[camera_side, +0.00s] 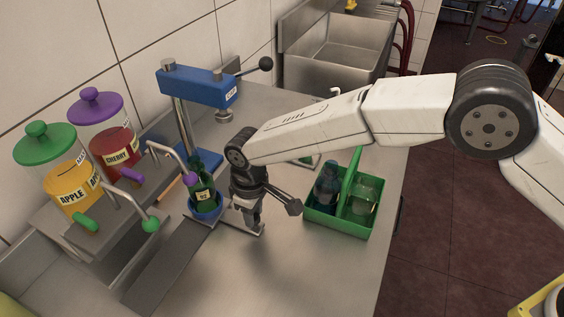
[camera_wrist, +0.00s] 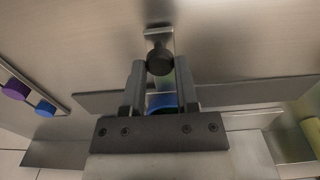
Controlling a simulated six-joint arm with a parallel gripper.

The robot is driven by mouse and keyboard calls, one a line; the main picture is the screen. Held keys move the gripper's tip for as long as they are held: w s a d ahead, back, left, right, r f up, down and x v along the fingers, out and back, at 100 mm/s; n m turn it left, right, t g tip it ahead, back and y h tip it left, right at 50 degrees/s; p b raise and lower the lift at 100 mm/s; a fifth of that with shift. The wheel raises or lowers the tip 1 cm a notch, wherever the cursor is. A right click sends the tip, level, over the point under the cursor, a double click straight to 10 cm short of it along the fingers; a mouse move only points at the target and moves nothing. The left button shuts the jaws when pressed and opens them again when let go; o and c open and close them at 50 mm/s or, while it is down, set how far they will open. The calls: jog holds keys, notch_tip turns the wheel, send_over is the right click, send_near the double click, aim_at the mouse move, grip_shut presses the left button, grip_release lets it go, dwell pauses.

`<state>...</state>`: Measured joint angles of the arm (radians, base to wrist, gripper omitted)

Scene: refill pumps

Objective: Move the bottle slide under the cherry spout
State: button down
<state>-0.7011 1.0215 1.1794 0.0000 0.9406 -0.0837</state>
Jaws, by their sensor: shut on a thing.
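In the side view, a dark green bottle (camera_side: 201,186) with a pale label stands upright in the blue cup (camera_side: 206,210) of the slide, at the upper end of the dark rail (camera_side: 172,260). The purple-tipped cherry spout (camera_side: 191,180) is beside the bottle's neck; I cannot tell whether it is directly above the mouth. The green-tipped apple spout (camera_side: 151,225) is further down the rail. My gripper (camera_side: 252,225) points down beside the cup, shut on the slide's handle. The wrist view shows the handle's black knob (camera_wrist: 160,62) between my fingers, with part of the blue cup (camera_wrist: 162,103) behind.
The apple jar (camera_side: 62,180) and cherry jar (camera_side: 113,142) stand at left. A blue lever press (camera_side: 205,87) is behind. A green carrier (camera_side: 330,222) with bottles stands right of my gripper. A sink (camera_side: 330,60) is at the back.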

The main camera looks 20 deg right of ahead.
jog(key=shift+s+a, duration=1.65)
jog(key=shift+s, duration=0.05)
jog(key=shift+s+a, duration=1.2)
jog(key=shift+c, duration=1.4)
grip_release()
jog(key=shift+r, duration=0.1)
notch_tip(320, 180, up, 8)
jog(key=shift+f, duration=0.2)
